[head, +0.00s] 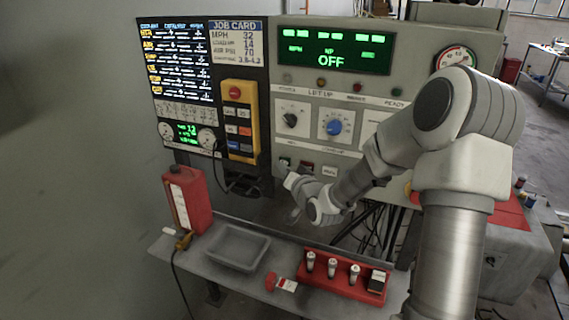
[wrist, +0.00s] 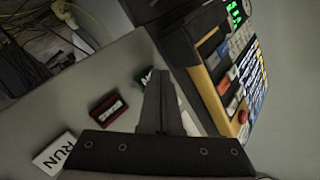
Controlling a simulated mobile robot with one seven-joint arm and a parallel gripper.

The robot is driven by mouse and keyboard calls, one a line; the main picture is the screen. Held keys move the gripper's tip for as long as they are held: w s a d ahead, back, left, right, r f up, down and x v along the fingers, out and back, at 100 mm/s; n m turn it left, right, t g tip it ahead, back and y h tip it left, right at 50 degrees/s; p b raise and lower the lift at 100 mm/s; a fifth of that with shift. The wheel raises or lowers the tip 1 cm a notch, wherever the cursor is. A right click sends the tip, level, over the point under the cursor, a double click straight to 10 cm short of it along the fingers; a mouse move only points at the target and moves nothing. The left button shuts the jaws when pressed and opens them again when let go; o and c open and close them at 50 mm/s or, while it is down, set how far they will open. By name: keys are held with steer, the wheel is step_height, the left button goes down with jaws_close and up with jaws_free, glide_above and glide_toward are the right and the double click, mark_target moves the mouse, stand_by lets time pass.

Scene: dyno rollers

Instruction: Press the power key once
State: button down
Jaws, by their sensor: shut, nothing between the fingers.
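The grey console (head: 300,145) has a row of small keys low on its left side: a dark green one (head: 284,163), a red one (head: 307,167) and a white one (head: 329,170). I cannot read which is marked power. In the wrist view the white key reads RUN (wrist: 54,152), the red key (wrist: 107,107) is in a dark frame, and the green key (wrist: 142,76) is partly hidden by my fingers. My gripper (head: 290,183) is shut and empty, just below the green key; its fingertips (wrist: 158,74) overlap that key. Contact cannot be told. The display (head: 335,52) reads OFF.
A yellow pendant (head: 240,122) hangs left of the keys, under the job card (head: 237,45). Below are a shelf (head: 230,285) with a grey tray (head: 237,247), a red rack (head: 340,281) and a red jug (head: 187,198).

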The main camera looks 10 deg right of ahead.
steer(key=shift+w+d, duration=0.3)
steer(key=shift+w, duration=0.1)
stand_by(0.9)
steer(key=shift+s+a, duration=0.1)
steer(key=shift+s, duration=0.05)
steer(key=shift+s+a+b, duration=0.35)
steer(key=shift+s, duration=0.15)
steer(key=s+a, duration=0.1)
steer(key=s, duration=0.1)
steer(key=s+a+b, duration=0.1)
steer(key=s+a, duration=0.1)
stand_by(0.5)
stand_by(0.5)
